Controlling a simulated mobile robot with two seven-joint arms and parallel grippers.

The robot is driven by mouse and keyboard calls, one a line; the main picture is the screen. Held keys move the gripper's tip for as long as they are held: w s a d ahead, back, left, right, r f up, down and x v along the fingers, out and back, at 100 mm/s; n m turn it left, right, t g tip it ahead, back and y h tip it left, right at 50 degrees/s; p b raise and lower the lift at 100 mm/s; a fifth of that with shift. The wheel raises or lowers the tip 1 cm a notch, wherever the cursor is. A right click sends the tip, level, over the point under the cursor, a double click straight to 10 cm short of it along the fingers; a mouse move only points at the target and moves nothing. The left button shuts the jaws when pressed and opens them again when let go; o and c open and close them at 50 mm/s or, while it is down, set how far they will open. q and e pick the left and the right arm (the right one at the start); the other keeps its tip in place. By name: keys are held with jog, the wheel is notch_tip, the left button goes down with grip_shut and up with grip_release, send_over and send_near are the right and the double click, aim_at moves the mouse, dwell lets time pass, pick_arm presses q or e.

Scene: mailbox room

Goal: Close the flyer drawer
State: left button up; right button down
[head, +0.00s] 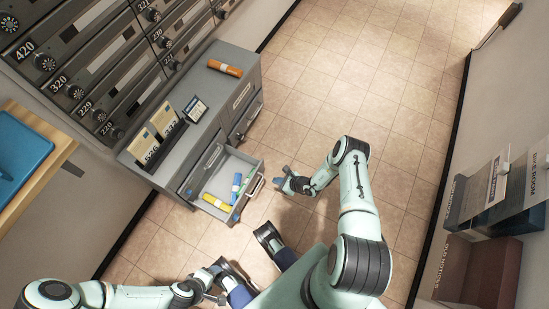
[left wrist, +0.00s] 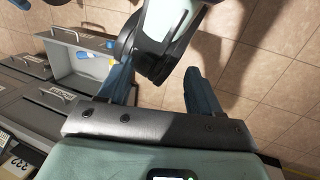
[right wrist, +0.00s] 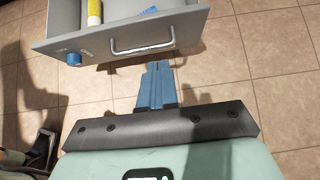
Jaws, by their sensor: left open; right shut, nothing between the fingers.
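The flyer drawer (head: 248,160) is a grey drawer pulled open from the low grey cabinet, with yellow and blue rolls lying inside. Its front has a bar handle and a blue knob. My right gripper (head: 287,182) is shut and empty, just in front of the drawer front. In the right wrist view the shut blue fingers (right wrist: 156,75) point at the drawer front (right wrist: 105,52), just below its handle (right wrist: 142,48). My left gripper (left wrist: 165,88) is open and empty, low near my base. The open drawer also shows in the left wrist view (left wrist: 92,85).
Other drawers of the cabinet (head: 242,112) look closed. An orange roll (head: 225,68) and upright cards (head: 165,118) are on its top. Numbered mailboxes (head: 110,70) line the wall behind. A blue tray (head: 20,150) is at the left. The tiled floor (head: 350,95) to the right is clear.

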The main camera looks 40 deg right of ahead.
aim_at(255, 175)
jog(key=b+x, duration=0.1)
jog(key=x, duration=0.2)
jog(key=b+x, duration=0.1)
jog(key=x, duration=0.2)
jog(key=w+r+b+x, duration=0.1)
jog(key=x, duration=0.2)
jog(key=shift+w+a+b, duration=0.15)
jog(key=shift+a+b, duration=0.15)
jog(key=shift+w+a+r, duration=0.1)
jog(key=shift+w+a, duration=0.1)
jog(key=shift+w, duration=0.35)
pick_arm(q)
jog(key=w+a+f+t+y, duration=0.1)
jog(key=w+a+f+t, duration=0.1)
jog(key=w+f, duration=0.3)
jog(key=shift+w+a, duration=0.65)
jog(key=shift+w, duration=0.2)
pick_arm(e)
jog(key=shift+w, duration=0.1)
